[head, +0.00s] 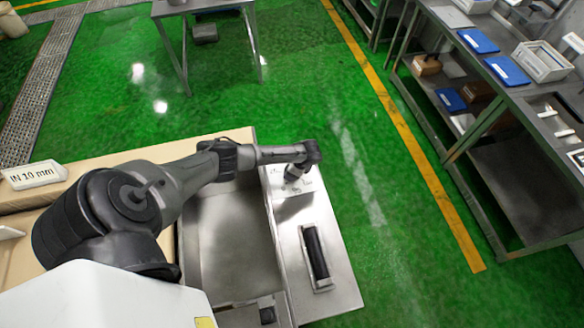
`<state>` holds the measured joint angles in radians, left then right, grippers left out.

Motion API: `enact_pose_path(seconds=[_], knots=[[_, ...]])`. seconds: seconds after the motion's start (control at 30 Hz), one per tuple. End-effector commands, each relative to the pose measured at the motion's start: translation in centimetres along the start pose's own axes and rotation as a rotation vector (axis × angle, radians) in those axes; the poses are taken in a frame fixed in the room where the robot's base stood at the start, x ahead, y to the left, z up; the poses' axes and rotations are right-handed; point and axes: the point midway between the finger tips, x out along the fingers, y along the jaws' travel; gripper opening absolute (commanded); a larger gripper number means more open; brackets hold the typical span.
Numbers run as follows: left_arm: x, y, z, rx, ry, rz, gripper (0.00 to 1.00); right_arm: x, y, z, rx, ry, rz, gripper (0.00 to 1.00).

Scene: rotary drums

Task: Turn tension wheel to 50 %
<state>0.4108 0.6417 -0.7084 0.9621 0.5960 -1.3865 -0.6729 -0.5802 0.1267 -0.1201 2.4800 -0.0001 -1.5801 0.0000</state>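My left arm reaches in from the left across the steel machine (235,245). Its gripper (293,176) points down over a light label plate (308,185) with small dark marks, at the far end of the machine's right-hand panel. The gripper covers the middle of this plate. I cannot make out a tension wheel there, nor read the marks. The fingers are too small and dark to tell whether they are open or shut, or touching anything. My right gripper is not in view.
A black bar handle (315,252) is on the same panel, nearer me. A sign reading "IN 10 mm" (34,175) lies at the left. A steel table (210,5) stands behind. Shelves with blue lids (507,70) stand at the right. Green floor (400,230) lies between.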

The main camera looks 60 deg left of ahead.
Motion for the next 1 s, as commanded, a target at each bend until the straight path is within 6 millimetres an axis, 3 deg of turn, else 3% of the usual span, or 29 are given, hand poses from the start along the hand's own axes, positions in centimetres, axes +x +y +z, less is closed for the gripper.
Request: enact_pose_path(seconds=[0.4,0.97,1.0], knots=[[-0.18,0.02,-0.08,0.154,0.003,-0.063,0.38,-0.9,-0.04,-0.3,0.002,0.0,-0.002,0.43],[-0.15,0.0,-0.09,0.174,0.003,-0.072,0.38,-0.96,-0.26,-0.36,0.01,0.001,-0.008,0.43],[-0.15,-0.01,-0.09,0.174,0.003,-0.072,0.65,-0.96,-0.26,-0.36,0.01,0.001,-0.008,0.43]])
